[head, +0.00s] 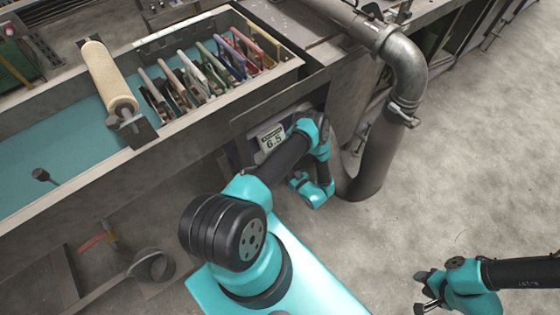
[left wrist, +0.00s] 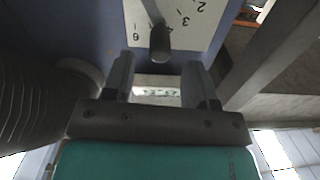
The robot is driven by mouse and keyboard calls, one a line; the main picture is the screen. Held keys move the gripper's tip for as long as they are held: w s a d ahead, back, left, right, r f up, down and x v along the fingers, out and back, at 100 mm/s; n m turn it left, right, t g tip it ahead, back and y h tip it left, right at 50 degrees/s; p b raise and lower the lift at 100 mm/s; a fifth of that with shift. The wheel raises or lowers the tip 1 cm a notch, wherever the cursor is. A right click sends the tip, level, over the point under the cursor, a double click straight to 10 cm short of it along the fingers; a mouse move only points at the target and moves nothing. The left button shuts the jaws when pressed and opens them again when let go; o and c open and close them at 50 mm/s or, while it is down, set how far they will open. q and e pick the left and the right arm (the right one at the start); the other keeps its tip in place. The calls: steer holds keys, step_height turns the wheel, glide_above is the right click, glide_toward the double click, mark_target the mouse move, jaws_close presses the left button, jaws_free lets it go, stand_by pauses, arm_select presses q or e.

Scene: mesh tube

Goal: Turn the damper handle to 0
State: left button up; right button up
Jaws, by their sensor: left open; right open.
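In the left wrist view a dark, rounded damper handle (left wrist: 160,42) stands out from a white dial plate (left wrist: 190,18) with black numbers, among them 6, 2 and 3. My left gripper (left wrist: 157,75) is open, its two fingers on either side of the handle's lower end with a gap to each. I cannot tell whether the handle is between the fingertips or just beyond them. In the head view the handle and my left fingertips are hidden behind my arm. My right gripper (head: 430,290) is open and empty above the floor at the lower right.
A thick grey pipe (head: 385,150) runs down right of that arm. The bench holds a roller (head: 108,75) and a rack of coloured frames (head: 215,65). Floor on the right is clear.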

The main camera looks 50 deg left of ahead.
arm_select(q)
steer(key=a, duration=0.6)
steer(key=shift+w, duration=0.25)
jaws_close()
